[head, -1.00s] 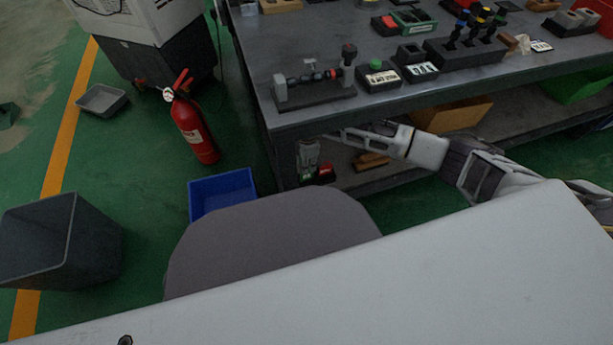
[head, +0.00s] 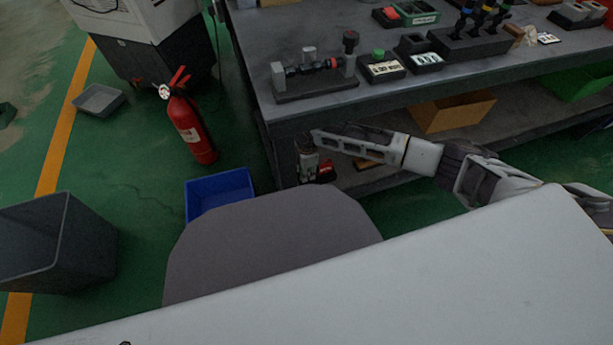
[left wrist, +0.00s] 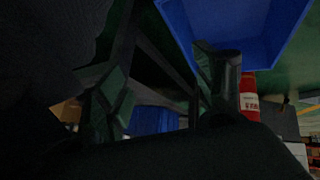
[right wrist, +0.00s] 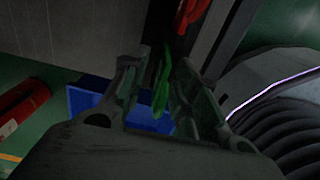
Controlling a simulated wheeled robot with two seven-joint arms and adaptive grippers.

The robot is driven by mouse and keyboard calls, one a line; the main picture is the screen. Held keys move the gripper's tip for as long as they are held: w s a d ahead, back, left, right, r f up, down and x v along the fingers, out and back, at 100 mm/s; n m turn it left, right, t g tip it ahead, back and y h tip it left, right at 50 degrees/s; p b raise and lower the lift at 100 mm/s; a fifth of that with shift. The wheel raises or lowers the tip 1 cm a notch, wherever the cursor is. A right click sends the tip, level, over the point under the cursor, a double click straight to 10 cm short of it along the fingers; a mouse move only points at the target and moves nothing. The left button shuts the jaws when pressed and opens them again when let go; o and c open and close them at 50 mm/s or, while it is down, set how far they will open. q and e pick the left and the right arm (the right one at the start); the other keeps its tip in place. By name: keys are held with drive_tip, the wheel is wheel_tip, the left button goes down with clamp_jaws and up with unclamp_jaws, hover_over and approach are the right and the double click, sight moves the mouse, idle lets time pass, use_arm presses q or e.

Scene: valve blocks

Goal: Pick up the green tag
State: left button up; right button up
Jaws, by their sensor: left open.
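The green tag (right wrist: 162,88) hangs upright between the two fingers of my right gripper (right wrist: 159,68) in the right wrist view. The fingers stand apart on either side of it, with gaps showing. In the head view my right gripper (head: 307,170) points down beside the table's near left leg, and the green tag is hidden there. A red tag (right wrist: 190,12) is just beyond the fingers; it also shows in the head view (head: 326,171). My left gripper (left wrist: 160,78) is open and empty in its own dark wrist view, and is out of the head view.
A blue bin (head: 199,196) stands on the floor left of the table leg. A red fire extinguisher (head: 191,125) and a dark grey bin (head: 62,238) are farther left. The grey table (head: 300,115) with valve blocks overhangs my right gripper.

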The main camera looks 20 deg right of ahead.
drive_tip(key=shift+f, duration=0.45)
drive_tip(key=shift+c, duration=0.2)
clamp_jaws()
